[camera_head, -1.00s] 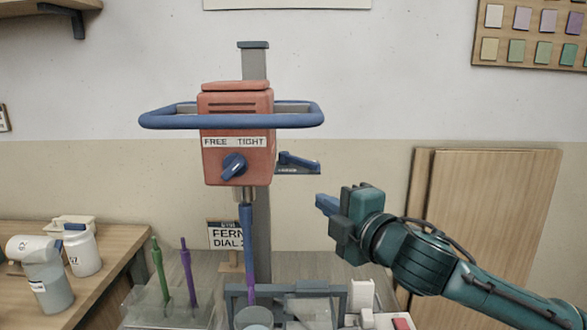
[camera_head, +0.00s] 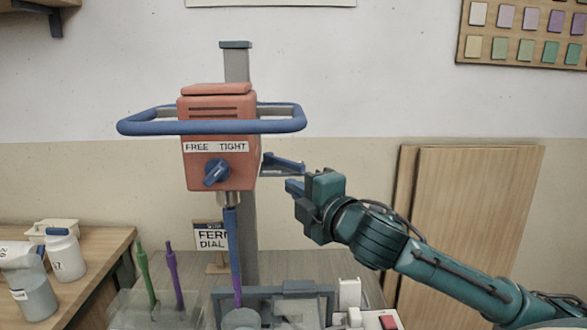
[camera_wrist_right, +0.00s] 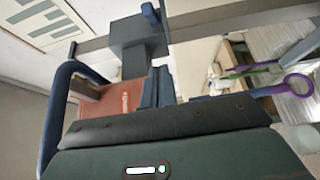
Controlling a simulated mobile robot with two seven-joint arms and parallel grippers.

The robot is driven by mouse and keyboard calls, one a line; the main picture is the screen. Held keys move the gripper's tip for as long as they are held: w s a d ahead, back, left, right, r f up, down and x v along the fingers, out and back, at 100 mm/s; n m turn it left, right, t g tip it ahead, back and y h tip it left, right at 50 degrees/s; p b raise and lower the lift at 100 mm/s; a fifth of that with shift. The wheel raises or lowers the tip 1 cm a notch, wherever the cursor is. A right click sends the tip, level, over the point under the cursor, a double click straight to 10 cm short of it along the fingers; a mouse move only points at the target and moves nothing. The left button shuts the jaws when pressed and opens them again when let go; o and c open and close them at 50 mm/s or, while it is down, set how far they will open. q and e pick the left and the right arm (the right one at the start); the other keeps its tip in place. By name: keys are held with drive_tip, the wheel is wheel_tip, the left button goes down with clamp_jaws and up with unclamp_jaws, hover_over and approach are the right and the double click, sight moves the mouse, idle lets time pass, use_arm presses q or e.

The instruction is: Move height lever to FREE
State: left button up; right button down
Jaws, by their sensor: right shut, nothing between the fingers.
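The red mixer head (camera_head: 218,140) hangs on a grey post. Its front label (camera_head: 216,147) reads FREE at left and TIGHT at right. The blue pointer lever (camera_head: 216,173) below the label tilts up to the right, toward TIGHT. Another blue lever (camera_head: 285,162) sits on a dark bracket right of the head; its marking is too small to read. My right gripper (camera_head: 291,187) is shut and empty, just below and beside this side lever; I cannot tell whether they touch. Its fingers also show in the right wrist view (camera_wrist_right: 155,88), near the red head (camera_wrist_right: 103,110). My left gripper is out of view.
A blue ring handle (camera_head: 212,128) surrounds the head. A blue and purple shaft (camera_head: 233,245) hangs below it. Green (camera_head: 147,275) and purple (camera_head: 174,275) tools stand at lower left. Wooden boards (camera_head: 470,235) lean on the wall.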

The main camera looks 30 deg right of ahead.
sight(283, 163)
use_arm(q)
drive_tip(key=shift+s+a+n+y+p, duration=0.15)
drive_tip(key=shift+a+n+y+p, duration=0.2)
drive_tip(key=shift+p, duration=0.65)
use_arm(e)
drive_tip(key=w+d, duration=0.4)
drive_tip(key=w, duration=0.3)
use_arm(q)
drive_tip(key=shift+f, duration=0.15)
use_arm(e)
drive_tip(key=shift+s+d, duration=0.1)
